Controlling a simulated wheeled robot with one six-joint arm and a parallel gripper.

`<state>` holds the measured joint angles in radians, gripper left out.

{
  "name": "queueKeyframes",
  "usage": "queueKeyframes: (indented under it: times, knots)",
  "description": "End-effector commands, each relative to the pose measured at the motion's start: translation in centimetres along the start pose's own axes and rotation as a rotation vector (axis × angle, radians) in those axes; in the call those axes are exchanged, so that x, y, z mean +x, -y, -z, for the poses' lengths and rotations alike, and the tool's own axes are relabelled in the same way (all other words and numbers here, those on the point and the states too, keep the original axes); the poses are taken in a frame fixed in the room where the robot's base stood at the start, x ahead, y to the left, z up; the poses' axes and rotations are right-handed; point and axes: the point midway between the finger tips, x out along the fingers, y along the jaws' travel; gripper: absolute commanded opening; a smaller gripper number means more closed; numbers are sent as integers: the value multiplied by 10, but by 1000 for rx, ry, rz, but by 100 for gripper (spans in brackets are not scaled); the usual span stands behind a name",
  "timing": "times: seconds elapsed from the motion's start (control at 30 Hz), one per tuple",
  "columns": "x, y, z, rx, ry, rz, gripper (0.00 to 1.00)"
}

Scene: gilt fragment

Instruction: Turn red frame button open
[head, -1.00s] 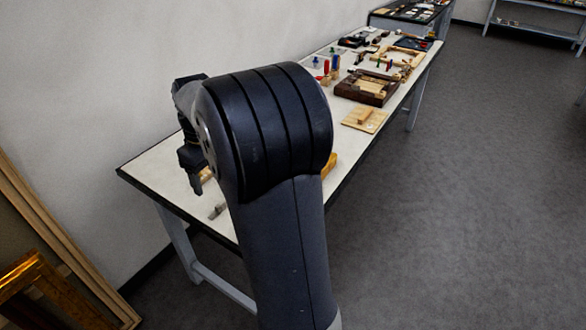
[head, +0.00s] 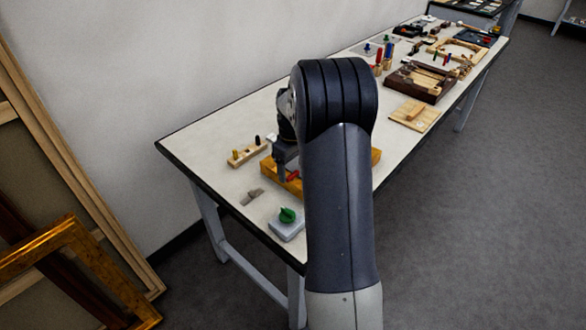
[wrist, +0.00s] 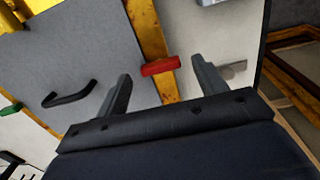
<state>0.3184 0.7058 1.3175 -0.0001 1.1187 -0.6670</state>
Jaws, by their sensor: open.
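The red button (wrist: 160,66) is a small bar on a gold frame strip (wrist: 149,30) in the wrist view. It lies crosswise between the tips of my gripper (wrist: 162,68), which is open, with a finger on either side. Whether the fingers touch it cannot be told. In the head view the red button (head: 293,177) shows just beside my gripper (head: 284,170), on the yellow-gold frame (head: 267,169). My arm hides much of the frame there. A grey panel (wrist: 70,50) with a black handle (wrist: 70,94) lies left of the strip in the wrist view.
A green knob on a pale block (head: 287,229) stands near the table's front edge. A wooden peg block (head: 247,154) and a small grey piece (head: 252,196) lie to the left. Wooden parts and a dark box (head: 420,82) fill the far table.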

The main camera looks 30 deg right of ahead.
Motion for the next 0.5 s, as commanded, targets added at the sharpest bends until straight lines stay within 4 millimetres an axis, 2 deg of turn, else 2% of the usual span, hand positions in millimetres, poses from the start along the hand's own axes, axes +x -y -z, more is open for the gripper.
queueKeyframes:
  times: [0.13,0.43,0.5]
  knots:
    - [11,0,0,0,0,0,67]
    - [14,0,0,0,0,0,67]
    - [14,0,0,0,0,0,62]
